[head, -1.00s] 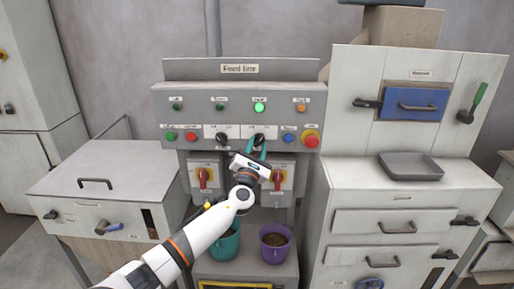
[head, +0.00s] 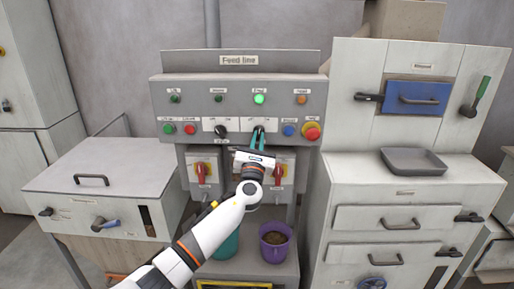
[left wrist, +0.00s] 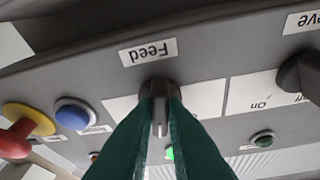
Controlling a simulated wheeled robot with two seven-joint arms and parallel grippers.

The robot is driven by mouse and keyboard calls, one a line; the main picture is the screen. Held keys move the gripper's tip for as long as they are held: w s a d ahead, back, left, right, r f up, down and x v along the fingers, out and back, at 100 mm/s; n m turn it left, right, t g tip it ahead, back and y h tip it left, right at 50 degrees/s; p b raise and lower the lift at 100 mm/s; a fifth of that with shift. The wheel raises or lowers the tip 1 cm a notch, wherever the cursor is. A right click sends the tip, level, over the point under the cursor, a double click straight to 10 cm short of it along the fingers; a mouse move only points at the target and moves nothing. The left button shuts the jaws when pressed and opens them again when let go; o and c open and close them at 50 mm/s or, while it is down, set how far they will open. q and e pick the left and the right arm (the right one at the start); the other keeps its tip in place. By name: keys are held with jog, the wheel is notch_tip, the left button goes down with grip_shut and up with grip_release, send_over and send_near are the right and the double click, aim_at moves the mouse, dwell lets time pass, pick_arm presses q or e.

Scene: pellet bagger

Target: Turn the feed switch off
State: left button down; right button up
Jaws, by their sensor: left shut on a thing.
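The feed switch (left wrist: 160,92) is a dark rotary knob on a white plate of the grey Feed line panel (head: 240,82). Its "Feed" label (left wrist: 148,52) shows upside down in the left wrist view. My left gripper (head: 257,138) is at the knob, its teal fingers shut on it from both sides. In the left wrist view the knob's grey grip stands straight between the fingers (left wrist: 160,125). The fingers hide the knob in the head view and the plate's position marks around it. A green lamp (head: 259,99) above the switch is lit. My right gripper is not in view.
A similar black knob (head: 220,131) sits left of the feed switch. A blue button (head: 289,130) and a red emergency button (head: 312,131) sit to the right. Red-handled switches (head: 202,172) are below. A purple bucket (head: 275,240) stands under the panel.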

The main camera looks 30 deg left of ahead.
pick_arm(q)
jog(key=n+y+b, duration=0.1)
jog(key=n, duration=0.1)
jog(key=n+g+y+b, duration=0.1)
jog(key=n, duration=0.1)
jog(key=n+g+y+b, duration=0.1)
jog(key=n, duration=0.1)
jog(key=shift+w+d+f+n+b, duration=0.15)
jog(key=shift+d+n+b, duration=0.1)
jog(key=shift+n+b, duration=0.15)
jog(key=n+g+y+b, duration=0.1)
jog(key=n, duration=0.1)
jog(key=n+g+y+b, duration=0.1)
jog(key=n, duration=0.2)
jog(key=shift+d+r, duration=0.1)
jog(key=shift+r, duration=0.1)
jog(key=shift+n+g, duration=0.3)
jog(key=shift+n, duration=0.2)
jog(key=c, duration=1.5)
grip_release()
jog(key=shift+o, duration=0.2)
